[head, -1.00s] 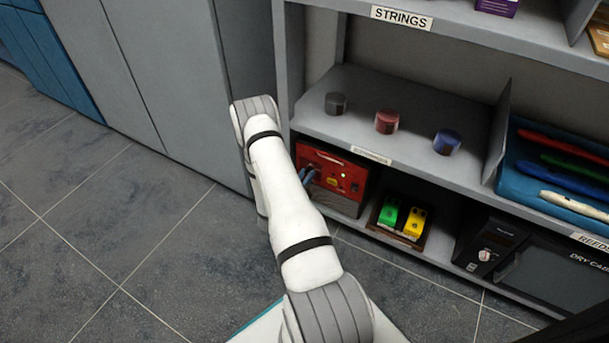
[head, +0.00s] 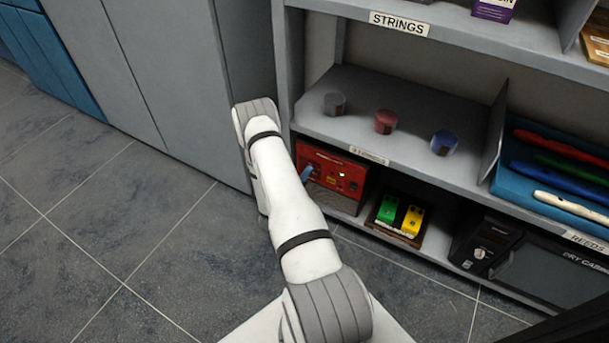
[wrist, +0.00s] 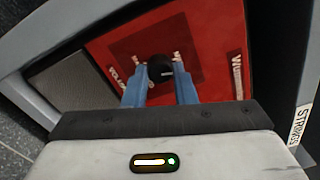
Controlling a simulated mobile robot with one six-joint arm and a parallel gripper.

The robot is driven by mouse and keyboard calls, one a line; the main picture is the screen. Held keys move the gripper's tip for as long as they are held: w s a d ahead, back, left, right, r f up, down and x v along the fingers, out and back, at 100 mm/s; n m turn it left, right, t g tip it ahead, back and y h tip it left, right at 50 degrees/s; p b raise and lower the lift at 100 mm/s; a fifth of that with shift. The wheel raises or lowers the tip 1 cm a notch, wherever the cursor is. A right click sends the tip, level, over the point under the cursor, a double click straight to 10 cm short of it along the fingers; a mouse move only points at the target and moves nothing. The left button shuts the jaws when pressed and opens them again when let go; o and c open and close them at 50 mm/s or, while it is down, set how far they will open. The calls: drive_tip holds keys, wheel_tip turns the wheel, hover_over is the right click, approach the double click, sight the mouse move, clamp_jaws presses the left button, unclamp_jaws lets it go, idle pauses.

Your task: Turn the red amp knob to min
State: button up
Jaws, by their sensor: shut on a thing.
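The red amp (head: 333,176) stands on the low shelf at the left end, beyond my arm. In the wrist view its red panel (wrist: 205,45) fills the upper middle, tilted. The black round amp knob (wrist: 159,67) sits on that panel, with small white labels on both sides, too small to read. My gripper (wrist: 160,78) is shut on the knob, with one blue finger on each side of it. In the head view only a little of my gripper (head: 307,173) shows at the amp's left side. The knob is hidden there.
Green and yellow pedals (head: 400,215) stand on a tray right of the amp. A black dry cabinet (head: 540,268) is farther right. The shelf above holds grey, red and blue round items (head: 385,121). A tall grey cabinet (head: 180,90) stands left; the floor is clear.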

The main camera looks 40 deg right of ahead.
drive_tip(key=shift+s+d+n, duration=0.1)
drive_tip(key=shift+s+n, duration=0.05)
drive_tip(key=shift+n, duration=0.7)
drive_tip(key=shift+s+n, duration=0.1)
drive_tip(key=shift+n, duration=0.75)
drive_tip(key=shift+f, duration=0.1)
drive_tip(key=o, duration=1)
drive_tip(key=shift+w, duration=0.15)
drive_tip(key=p+v, duration=0.2)
drive_tip(key=v, duration=0.6)
drive_tip(key=shift+p, duration=0.35)
drive_tip(key=shift+w, duration=0.1)
